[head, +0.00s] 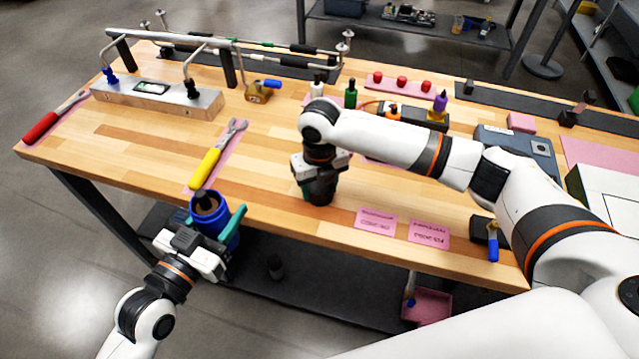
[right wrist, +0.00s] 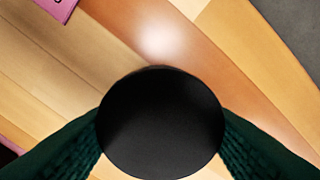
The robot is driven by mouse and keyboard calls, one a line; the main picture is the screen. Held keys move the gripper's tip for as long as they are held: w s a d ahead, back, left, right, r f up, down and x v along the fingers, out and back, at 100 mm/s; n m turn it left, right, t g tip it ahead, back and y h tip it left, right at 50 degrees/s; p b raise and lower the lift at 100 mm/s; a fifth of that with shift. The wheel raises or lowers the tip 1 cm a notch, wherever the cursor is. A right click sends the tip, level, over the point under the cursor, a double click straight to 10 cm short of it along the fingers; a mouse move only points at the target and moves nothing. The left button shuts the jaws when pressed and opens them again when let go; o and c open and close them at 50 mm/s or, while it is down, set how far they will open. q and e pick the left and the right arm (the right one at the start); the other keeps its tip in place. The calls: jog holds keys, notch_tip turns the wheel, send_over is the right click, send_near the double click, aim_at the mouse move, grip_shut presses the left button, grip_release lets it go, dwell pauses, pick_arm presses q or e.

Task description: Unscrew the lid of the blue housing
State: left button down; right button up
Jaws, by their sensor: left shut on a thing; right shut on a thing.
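The blue housing (head: 229,240) is in front of the table's near edge at the left of the head view, its open top showing a brown inside. My left gripper (head: 213,219) is shut around the housing, with green fingers on either side. My right gripper (head: 320,187) points down over the front middle of the table, shut on the round black lid (head: 321,196). In the right wrist view, the lid (right wrist: 160,122) is a black disc between the two green fingers. The lid is apart from the housing. I cannot tell whether it touches the table.
A yellow-handled wrench (head: 206,168) lies left of my right gripper, and a red-handled tool (head: 42,127) lies at the far left. Two pink labels (head: 376,219) (head: 429,234) lie to the right. A metal block with pipes (head: 158,103) stands behind. The wood between is clear.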

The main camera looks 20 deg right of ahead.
jog(key=shift+f, duration=0.1)
jog(key=o, duration=1.1)
jog(key=shift+c, duration=0.2)
